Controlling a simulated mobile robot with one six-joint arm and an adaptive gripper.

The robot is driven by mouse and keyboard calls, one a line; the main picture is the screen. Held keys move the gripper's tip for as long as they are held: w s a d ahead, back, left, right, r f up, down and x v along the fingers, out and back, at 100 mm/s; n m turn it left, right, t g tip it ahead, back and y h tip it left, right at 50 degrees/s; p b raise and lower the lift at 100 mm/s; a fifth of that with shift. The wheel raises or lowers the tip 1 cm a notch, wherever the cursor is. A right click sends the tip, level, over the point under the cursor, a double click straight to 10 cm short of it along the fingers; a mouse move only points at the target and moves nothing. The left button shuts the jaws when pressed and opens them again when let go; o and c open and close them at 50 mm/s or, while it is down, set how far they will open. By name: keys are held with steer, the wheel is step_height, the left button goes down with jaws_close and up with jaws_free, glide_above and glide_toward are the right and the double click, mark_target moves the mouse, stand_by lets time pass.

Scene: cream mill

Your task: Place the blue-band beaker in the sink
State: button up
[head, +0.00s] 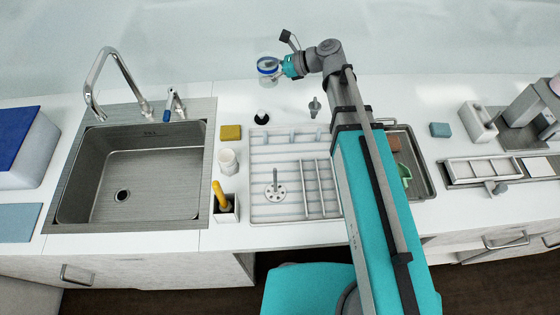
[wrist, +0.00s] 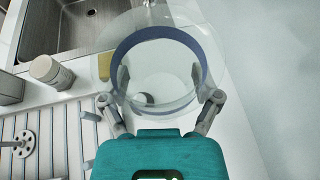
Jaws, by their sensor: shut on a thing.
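The blue-band beaker (head: 268,66) is clear with a dark blue band, held up in the air above the back of the counter in the head view. My gripper (head: 284,67) is shut on it from the right. In the wrist view the beaker (wrist: 160,60) fills the top middle, and the fingers of my gripper (wrist: 160,100) press on its two sides. The sink (head: 75,190) is a steel basin at the left of the head view, empty but for its drain. Its corner (wrist: 35,50) shows at the top left of the wrist view, to the left of the beaker.
A tall faucet (head: 108,62) and a blue-marked tap (head: 172,103) stand behind the sink. A yellow sponge (head: 231,132), a white jar (head: 228,161) and a brush holder (head: 225,207) stand between the sink and the white drying rack (head: 270,211). A dark-topped bottle (head: 261,117) stands behind the rack.

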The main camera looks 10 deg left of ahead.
steer(key=s+a+n+g+h, duration=0.1)
steer(key=s+n+g+h, duration=0.2)
steer(key=s+n+g, duration=0.5)
steer(key=s+g, duration=0.1)
steer(key=s, duration=0.5)
steer(key=shift+s+a+r+h, duration=0.25)
steer(key=shift+s+a+h, duration=0.05)
steer(key=shift+s+a, duration=0.1)
steer(key=w+a+f+b, duration=0.8)
steer(key=w+a+f, duration=0.1)
steer(key=shift+a+b, duration=0.3)
steer(key=shift+b, duration=0.1)
steer(key=shift+f, duration=0.1)
